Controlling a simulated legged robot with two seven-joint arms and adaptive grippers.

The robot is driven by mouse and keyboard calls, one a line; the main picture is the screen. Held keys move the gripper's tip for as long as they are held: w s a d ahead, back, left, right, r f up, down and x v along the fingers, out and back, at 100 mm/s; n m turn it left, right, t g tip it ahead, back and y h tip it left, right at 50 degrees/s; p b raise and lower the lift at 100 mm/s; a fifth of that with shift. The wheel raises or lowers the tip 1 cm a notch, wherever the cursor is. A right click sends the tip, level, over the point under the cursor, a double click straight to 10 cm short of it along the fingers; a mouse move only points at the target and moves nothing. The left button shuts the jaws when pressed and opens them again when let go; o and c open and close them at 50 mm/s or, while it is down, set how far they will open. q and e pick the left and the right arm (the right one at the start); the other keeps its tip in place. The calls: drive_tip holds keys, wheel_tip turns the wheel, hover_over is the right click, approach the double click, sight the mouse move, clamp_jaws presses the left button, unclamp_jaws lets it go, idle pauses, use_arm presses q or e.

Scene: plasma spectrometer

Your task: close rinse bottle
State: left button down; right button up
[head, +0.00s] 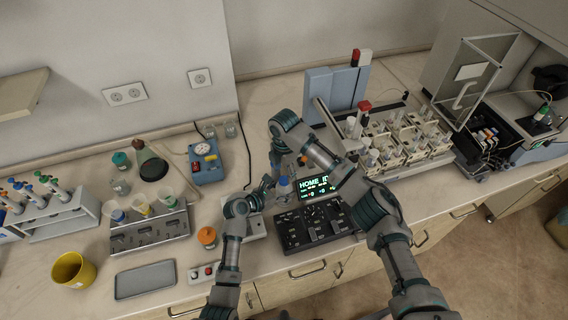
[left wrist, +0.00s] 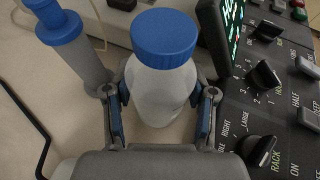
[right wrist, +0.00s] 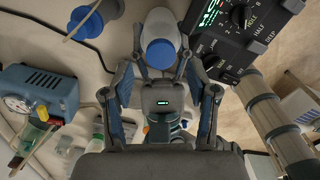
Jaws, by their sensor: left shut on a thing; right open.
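The rinse bottle (left wrist: 163,92) is white with a blue cap (left wrist: 163,38) on its top. My left gripper (left wrist: 163,100) has its fingers on both sides of the bottle body, shut on it. The bottle stands beside the control panel. In the head view the bottle (head: 283,187) is small and partly hidden by my arms. My right gripper (right wrist: 160,66) is open above the bottle, with the blue cap (right wrist: 160,53) between or just beyond its fingertips. I cannot tell whether the fingers touch the cap or how tightly it sits.
The black control panel (head: 314,224) with knobs and a lit screen (head: 315,185) is close on the right. A blue gauge box (head: 206,161), a tube rack (head: 150,228) and a grey tray (head: 145,280) are farther left.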

sight(284, 179)
drive_tip(key=shift+f, duration=1.85)
